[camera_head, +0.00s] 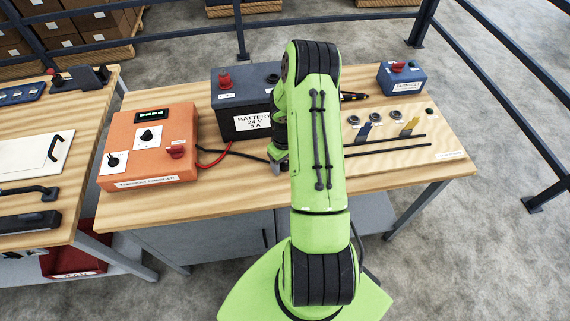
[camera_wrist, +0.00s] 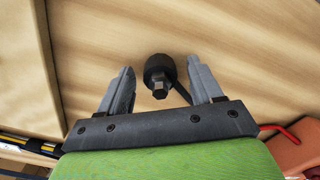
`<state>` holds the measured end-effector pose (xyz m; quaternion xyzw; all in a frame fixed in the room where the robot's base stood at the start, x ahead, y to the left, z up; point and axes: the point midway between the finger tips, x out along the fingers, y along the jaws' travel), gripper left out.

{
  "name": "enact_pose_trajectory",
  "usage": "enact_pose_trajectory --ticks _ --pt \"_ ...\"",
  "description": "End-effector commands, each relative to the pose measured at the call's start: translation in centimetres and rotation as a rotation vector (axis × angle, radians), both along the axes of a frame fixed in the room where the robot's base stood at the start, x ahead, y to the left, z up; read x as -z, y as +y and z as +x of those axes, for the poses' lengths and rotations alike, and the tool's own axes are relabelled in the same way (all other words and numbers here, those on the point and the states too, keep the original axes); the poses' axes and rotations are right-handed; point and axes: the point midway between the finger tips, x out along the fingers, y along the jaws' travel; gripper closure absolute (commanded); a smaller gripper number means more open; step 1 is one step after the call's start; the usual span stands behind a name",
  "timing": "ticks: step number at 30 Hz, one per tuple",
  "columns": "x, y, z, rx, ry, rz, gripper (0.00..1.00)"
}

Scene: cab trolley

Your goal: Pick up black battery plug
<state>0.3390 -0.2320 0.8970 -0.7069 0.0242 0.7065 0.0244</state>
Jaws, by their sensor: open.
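The black battery plug (camera_wrist: 159,72) lies on the wooden bench top, a dark round body with a hexagonal metal tip facing the wrist camera. Its black cable runs off to the lower right behind a finger. My gripper (camera_wrist: 160,85) is open, with one finger on each side of the plug and a gap on both sides. In the head view my gripper (camera_head: 279,163) is low over the bench, partly behind my green arm. The plug cannot be made out there; the black cable (camera_head: 236,153) leads toward the gripper.
The orange charger box (camera_head: 148,150) stands left of my gripper, with red and black cables. The battery (camera_head: 242,104) stands behind. A small blue box (camera_head: 401,78) and a panel with keys (camera_head: 405,128) are at the right. Bare wood (camera_head: 235,182) lies in front.

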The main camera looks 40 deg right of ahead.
Motion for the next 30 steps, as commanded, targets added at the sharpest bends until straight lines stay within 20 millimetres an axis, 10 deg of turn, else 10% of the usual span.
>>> enact_pose_trajectory --ticks 15,23,30 --pt "-0.1 0.0 0.0 0.000 0.000 0.000 1.00" --pt "-0.9 0.0 0.1 -0.001 -0.001 -0.001 1.00" --pt "-6.8 -0.1 0.1 -0.001 -0.004 -0.004 1.00"
